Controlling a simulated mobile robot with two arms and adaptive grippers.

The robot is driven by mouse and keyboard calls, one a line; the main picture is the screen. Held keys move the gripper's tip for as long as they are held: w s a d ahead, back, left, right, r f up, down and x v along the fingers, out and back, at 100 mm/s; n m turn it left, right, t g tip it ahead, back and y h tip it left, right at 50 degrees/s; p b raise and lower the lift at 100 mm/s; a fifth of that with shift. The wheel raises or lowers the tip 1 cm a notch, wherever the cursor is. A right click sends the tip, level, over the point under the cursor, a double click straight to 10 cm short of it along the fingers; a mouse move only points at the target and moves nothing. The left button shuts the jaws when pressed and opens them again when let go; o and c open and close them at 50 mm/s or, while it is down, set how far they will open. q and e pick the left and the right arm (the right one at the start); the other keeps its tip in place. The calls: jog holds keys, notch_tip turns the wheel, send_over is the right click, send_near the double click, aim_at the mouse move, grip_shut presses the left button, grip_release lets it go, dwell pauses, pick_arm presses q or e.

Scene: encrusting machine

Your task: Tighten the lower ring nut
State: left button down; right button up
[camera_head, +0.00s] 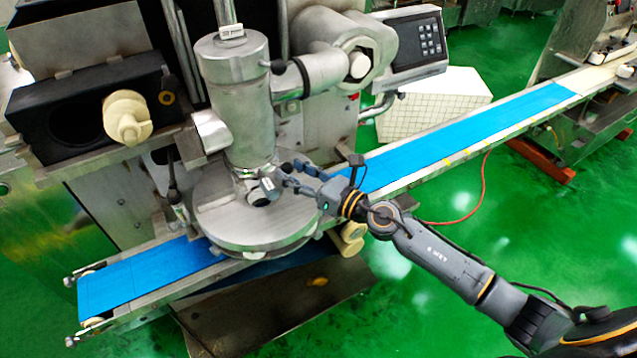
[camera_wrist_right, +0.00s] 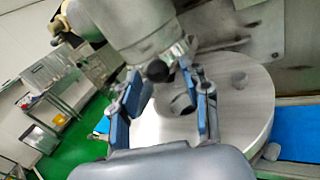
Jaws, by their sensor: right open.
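The lower ring nut (camera_head: 243,173) is a bright metal ring at the bottom of the upright steel cylinder (camera_head: 237,110), just above the round steel disc (camera_head: 225,218). A short metal handle (camera_head: 268,186) sticks out at its front right. In the right wrist view the handle's black knob (camera_wrist_right: 157,71) shows between the fingertips in the picture, with the ring nut (camera_wrist_right: 181,50) behind it. My right gripper (camera_head: 287,177) is open just right of the handle; its blue-padded fingers also show in the wrist view (camera_wrist_right: 162,82). Whether they touch the handle is unclear. My left gripper is out of view.
A blue conveyor belt (camera_head: 440,138) runs under the disc from lower left to upper right. A keypad panel (camera_head: 412,48) and side pipe (camera_head: 320,72) stand above right of the cylinder. A cream knob (camera_head: 128,118) juts out at left. Green floor lies open in front.

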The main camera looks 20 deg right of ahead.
jog(key=v, duration=0.9)
jog(key=shift+s+d, duration=0.25)
jog(key=shift+d, duration=0.05)
jog(key=d+f+m+h+b, duration=0.1)
jog(key=d+f+m+h, duration=0.25)
jog(key=f+m, duration=0.5)
jog(key=d+f+m+h, duration=0.35)
jog(key=f+m, duration=0.25)
jog(key=f, duration=0.6)
jog(key=s+d+f+m+g+h, duration=0.15)
jog(key=s+f+m, duration=0.25)
jog(key=f, duration=0.4)
jog(key=s+d+f+m+g+h, duration=0.1)
jog(key=s+d+f+m+g, duration=0.1)
jog(key=s+f+m, duration=0.5)
jog(key=s+f+m+g+h+b, duration=0.15)
jog(key=s+f+m+g, duration=0.35)
jog(key=s+f, duration=0.8)
jog(key=s+a+f+m+g, duration=0.2)
jog(key=s+f+m, duration=0.2)
jog(key=s, duration=0.6)
jog(key=s+a+f+m+g, duration=0.3)
jog(key=s+f+m, duration=0.1)
jog(key=s+f, duration=0.3)
jog(key=s, duration=0.2)
jog(key=shift+s+a+y+b, duration=0.3)
jog(key=shift+s+b, duration=0.05)
